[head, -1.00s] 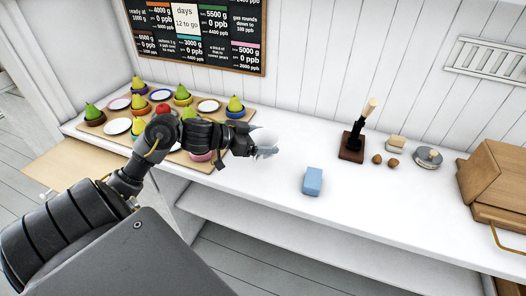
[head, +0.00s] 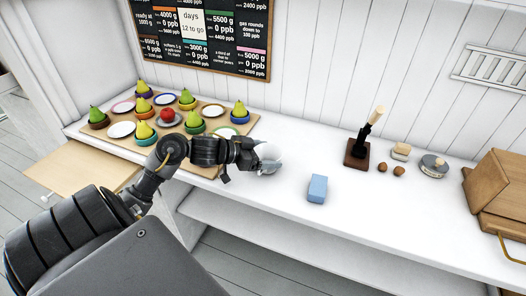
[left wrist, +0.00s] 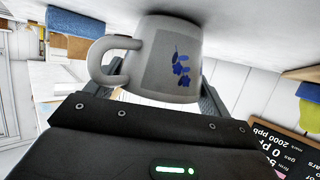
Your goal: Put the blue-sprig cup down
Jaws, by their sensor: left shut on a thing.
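The blue-sprig cup (left wrist: 165,58) is a white cup with a handle and a blue sprig on its side. It fills the upper middle of the left wrist view, between the fingers of my left gripper. In the head view the cup (head: 268,153) is a small white shape at the end of my left arm, over the white counter (head: 285,195). My left gripper (head: 259,160) is shut on the cup. Whether the cup touches the counter is hard to tell. My right gripper is not in view.
A wooden board (head: 207,171) with pears in bowls, an apple (head: 167,115) and plates lies left of the cup. A blue block (head: 317,188) lies to its right. Further right are a dark stand (head: 357,154), two brown nuts and a wooden box (head: 497,190). Counter between is clear.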

